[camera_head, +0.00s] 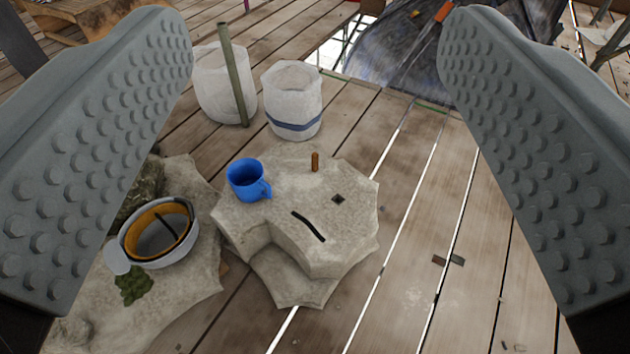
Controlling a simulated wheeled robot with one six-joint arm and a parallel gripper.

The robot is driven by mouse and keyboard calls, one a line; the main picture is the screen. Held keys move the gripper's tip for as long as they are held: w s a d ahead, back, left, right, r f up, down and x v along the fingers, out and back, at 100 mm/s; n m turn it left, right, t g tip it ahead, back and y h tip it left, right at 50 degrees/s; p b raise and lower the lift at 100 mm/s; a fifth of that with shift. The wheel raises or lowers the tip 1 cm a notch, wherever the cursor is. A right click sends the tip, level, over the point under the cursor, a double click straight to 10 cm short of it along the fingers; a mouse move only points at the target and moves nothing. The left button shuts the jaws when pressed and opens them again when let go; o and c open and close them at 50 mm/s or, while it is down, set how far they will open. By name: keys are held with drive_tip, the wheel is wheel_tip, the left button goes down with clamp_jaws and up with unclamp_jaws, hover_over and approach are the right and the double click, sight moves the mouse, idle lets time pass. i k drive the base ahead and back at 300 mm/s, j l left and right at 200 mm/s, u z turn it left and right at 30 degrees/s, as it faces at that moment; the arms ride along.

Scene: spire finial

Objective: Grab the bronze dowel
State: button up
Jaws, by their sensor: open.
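The bronze dowel (315,162) is a small orange-brown peg standing upright on the far part of a pale stone block (335,245). A blue mug (248,180) stands to its left on the same block. A small dark square mark or hole (338,198) and a dark slot or strip (308,226) show on the block's top, nearer than the dowel. My gripper (318,40) is open and empty, with its two grey studded fingers wide apart at the left and right of the view. The dowel lies between them in the picture, well beyond the fingers.
Two whitish buckets (292,98) stand behind the block, with a greenish pole (232,75) by the left one. An upturned white helmet (158,232) lies on another stone at left. Plank flooring (430,230) with gaps is mostly clear at right. Dark sheeting (395,50) lies at the back.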

sight(314, 156)
drive_tip(key=i+l+u, duration=0.25)
drive_tip(key=i+l, duration=0.15)
drive_tip(key=l, duration=0.25)
drive_tip(key=i+l+u, duration=0.1)
drive_tip(key=l, duration=0.25)
drive_tip(key=i+l+u, duration=0.25)
drive_tip(key=l, duration=0.5)
drive_tip(key=i+l+u, duration=0.15)
drive_tip(key=l, duration=0.25)
drive_tip(key=i+l+u, duration=0.1)
drive_tip(key=l, duration=0.3)
drive_tip(key=i, duration=0.1)
